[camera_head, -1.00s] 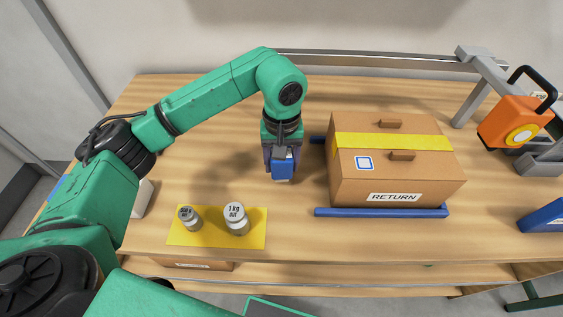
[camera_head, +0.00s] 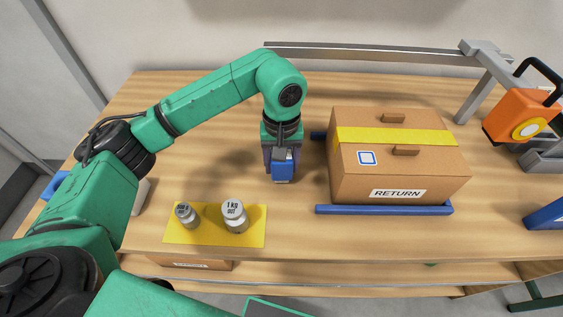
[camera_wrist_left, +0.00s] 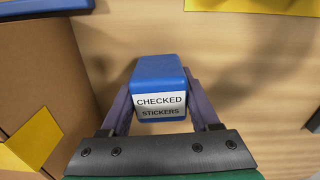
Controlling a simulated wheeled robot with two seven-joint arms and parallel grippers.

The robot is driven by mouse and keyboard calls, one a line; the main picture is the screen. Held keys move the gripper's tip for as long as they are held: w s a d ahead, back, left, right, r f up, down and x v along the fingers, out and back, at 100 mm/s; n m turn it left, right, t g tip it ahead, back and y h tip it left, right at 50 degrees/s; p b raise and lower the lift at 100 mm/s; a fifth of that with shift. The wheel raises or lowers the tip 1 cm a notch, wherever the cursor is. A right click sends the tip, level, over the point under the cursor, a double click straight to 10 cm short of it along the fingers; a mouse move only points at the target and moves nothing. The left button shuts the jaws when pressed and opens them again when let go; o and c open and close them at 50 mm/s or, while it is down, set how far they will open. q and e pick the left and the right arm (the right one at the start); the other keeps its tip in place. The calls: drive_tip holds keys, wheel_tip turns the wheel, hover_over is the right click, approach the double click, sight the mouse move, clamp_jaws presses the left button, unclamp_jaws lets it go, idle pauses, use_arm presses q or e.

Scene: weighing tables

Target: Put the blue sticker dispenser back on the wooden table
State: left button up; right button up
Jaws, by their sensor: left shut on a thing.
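The blue sticker dispenser (camera_head: 283,168) is between the fingers of my left gripper (camera_head: 281,160), left of the cardboard box. In the left wrist view the dispenser (camera_wrist_left: 159,85) shows its white "CHECKED STICKERS" label, with a finger of my left gripper (camera_wrist_left: 158,98) against each side. The wooden table (camera_head: 290,228) lies below it. I cannot tell whether the dispenser's underside touches the table. My right gripper is not in view.
A "RETURN" box (camera_head: 396,176) sits on blue rails (camera_head: 384,209) right of the dispenser. A yellow mat (camera_head: 207,236) with two metal weights (camera_head: 235,216) lies front left. An orange device (camera_head: 521,117) hangs at right. Bare table lies in front of the dispenser.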

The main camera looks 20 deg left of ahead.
use_arm(q)
drive_tip(key=shift+f, duration=0.35)
drive_tip(key=o, duration=1.3)
wheel_tip(320, 180, up, 8)
drive_tip(key=shift+f+b, duration=0.2)
drive_tip(key=shift+b, duration=0.6)
wheel_tip(320, 180, up, 7)
drive_tip(key=shift+r+p, duration=0.1)
drive_tip(key=shift+p, duration=0.45)
drive_tip(key=shift+s, duration=0.1)
